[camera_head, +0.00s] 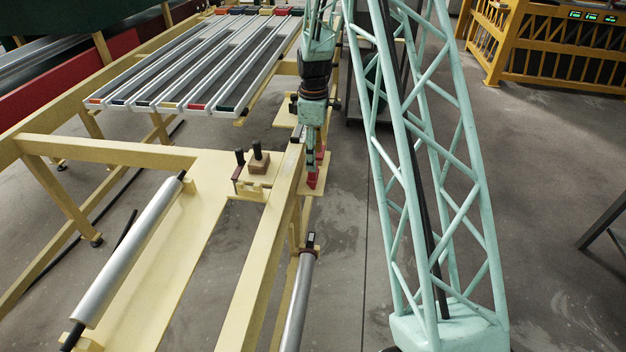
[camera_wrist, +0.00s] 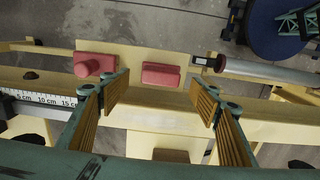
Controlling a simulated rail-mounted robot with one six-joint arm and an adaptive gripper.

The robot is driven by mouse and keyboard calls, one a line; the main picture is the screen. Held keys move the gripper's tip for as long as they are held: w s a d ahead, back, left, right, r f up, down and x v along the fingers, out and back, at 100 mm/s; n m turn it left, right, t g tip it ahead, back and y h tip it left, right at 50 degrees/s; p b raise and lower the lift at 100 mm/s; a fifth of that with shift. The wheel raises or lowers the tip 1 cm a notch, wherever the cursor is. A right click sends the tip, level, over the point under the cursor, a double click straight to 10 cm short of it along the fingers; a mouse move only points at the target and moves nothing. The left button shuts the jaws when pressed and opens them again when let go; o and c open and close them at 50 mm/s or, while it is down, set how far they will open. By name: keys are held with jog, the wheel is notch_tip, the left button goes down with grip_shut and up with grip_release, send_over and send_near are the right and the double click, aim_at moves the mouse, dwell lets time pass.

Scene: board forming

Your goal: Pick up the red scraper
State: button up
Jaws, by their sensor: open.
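My gripper (camera_wrist: 160,95) is open and empty in the wrist view, its two wood-coloured ribbed fingers spread wide. A red block (camera_wrist: 160,74) lies on a cream ledge beyond the gap between the fingertips. A second red piece (camera_wrist: 95,64), with a rounded knob, lies to its left, beyond the left finger. I cannot tell for sure which of the two is the scraper. In the head view my gripper (camera_head: 311,148) hangs over the cream frame, close to the red pieces (camera_head: 313,178), which it partly hides.
A cream beam (camera_wrist: 160,120) with a ruler (camera_wrist: 40,103) at its left runs below the fingers. A metal roller (camera_wrist: 265,70) is at the right. In the head view, dark-handled pieces (camera_head: 257,160) stand left of my gripper, and a slatted rack (camera_head: 200,65) is behind.

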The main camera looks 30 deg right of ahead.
jog(key=shift+f, duration=0.35)
jog(key=shift+f, duration=0.15)
jog(key=shift+a+f+b, duration=0.1)
jog(key=shift+f+b, duration=0.2)
jog(key=shift+f, duration=2.15)
jog(key=shift+c, duration=0.8)
jog(key=c, duration=1.1)
jog(key=shift+r, duration=0.2)
jog(key=shift+c, duration=0.2)
jog(key=shift+r, duration=1.65)
jog(key=s+a, duration=0.2)
jog(key=s, duration=0.5)
jog(key=s+a+r, duration=0.1)
jog(key=s+a, duration=0.1)
jog(key=s, duration=0.6)
jog(key=shift+s+a+r, duration=0.15)
jog(key=shift+a, duration=0.25)
